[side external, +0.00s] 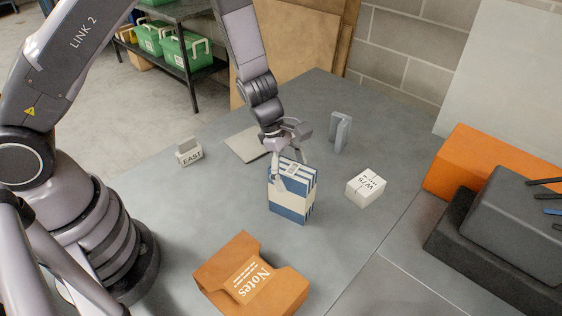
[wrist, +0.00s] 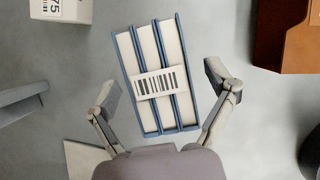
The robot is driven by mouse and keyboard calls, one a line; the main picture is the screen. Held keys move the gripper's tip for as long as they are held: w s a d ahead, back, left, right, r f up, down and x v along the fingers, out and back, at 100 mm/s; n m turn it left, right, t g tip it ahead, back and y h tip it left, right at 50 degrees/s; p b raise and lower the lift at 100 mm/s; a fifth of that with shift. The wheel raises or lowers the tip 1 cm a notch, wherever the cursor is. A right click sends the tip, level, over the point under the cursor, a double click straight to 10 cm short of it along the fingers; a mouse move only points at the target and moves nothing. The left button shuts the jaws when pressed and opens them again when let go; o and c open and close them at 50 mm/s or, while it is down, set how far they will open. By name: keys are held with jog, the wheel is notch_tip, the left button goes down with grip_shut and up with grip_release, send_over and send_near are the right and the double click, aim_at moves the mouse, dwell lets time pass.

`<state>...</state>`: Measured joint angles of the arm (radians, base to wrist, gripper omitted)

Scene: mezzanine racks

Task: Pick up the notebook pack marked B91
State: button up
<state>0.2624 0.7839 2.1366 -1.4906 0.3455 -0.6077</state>
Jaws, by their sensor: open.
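The notebook pack (side external: 290,205) stands upright on the grey table: several blue-covered books with a pale band around them. In the wrist view its top (wrist: 155,80) shows three blocks of white page edges between blue covers, with a barcode label across them. I cannot read a B91 mark in either view. My gripper (side external: 289,163) is above the pack, pointing down. In the wrist view my gripper (wrist: 163,87) is open, one finger on each side of the pack. There are gaps between the fingers and the covers, and the pack sits slightly turned between them.
An orange-brown Notes holder (side external: 215,280) lies in front. A white box (side external: 366,187) stands to the right, a grey bracket (side external: 340,132) behind. A small EAST block (side external: 189,152) and a flat sheet (side external: 238,146) lie left and behind. A dark case (side external: 520,225) is far right.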

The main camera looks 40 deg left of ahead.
aim_at(296, 204)
jog(key=shift+x, duration=1.45)
jog(key=shift+r, duration=0.1)
jog(key=c, duration=1.1)
jog(key=shift+c, duration=0.4)
jog(key=shift+r, duration=0.15)
